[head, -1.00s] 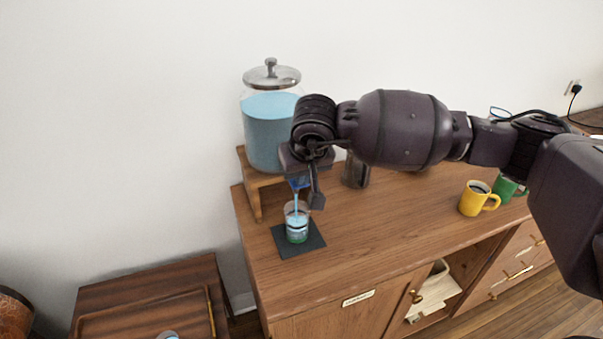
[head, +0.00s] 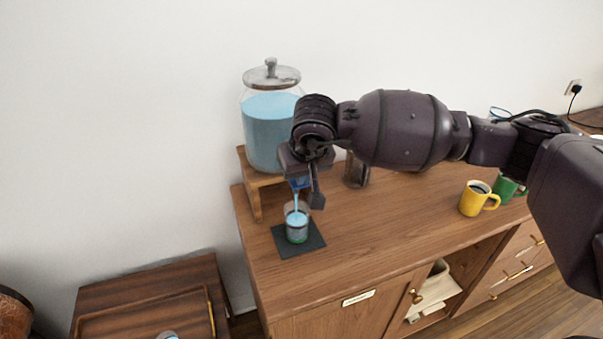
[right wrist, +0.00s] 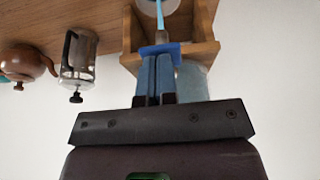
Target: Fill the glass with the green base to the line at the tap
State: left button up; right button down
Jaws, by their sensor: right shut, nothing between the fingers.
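The glass with the green base (head: 297,236) stands upright on a dark square mat (head: 312,243) under the tap of the dispenser (head: 268,130). A light-blue stream runs from the blue tap (head: 300,183) into the glass, which holds blue liquid well up its side. The fill line is too small to tell from the liquid's surface. My right gripper (head: 312,190) is at the tap, fingers shut with nothing between them. In the right wrist view the shut fingers (right wrist: 155,78) reach to the blue tap (right wrist: 160,49); contact is likely but not clear. My left gripper is out of view.
The dispenser sits on a wooden stand (head: 252,185). A glass press pot (head: 355,172) is behind my right arm; a copper pot (right wrist: 25,62) shows in the right wrist view. Yellow (head: 474,199) and green (head: 508,188) mugs stand to the right.

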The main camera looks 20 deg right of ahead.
dwell(0.8)
jog(key=shift+r, duration=0.8)
jog(key=shift+r, duration=0.25)
notch_tip(320, 180, up, 4)
jog(key=shift+f+p, duration=0.1)
jog(key=shift+p, duration=0.85)
jog(key=v, duration=0.9)
jog(key=shift+w+r+b, duration=0.3)
jog(key=shift+r+b, duration=0.05)
jog(key=shift+r, duration=0.15)
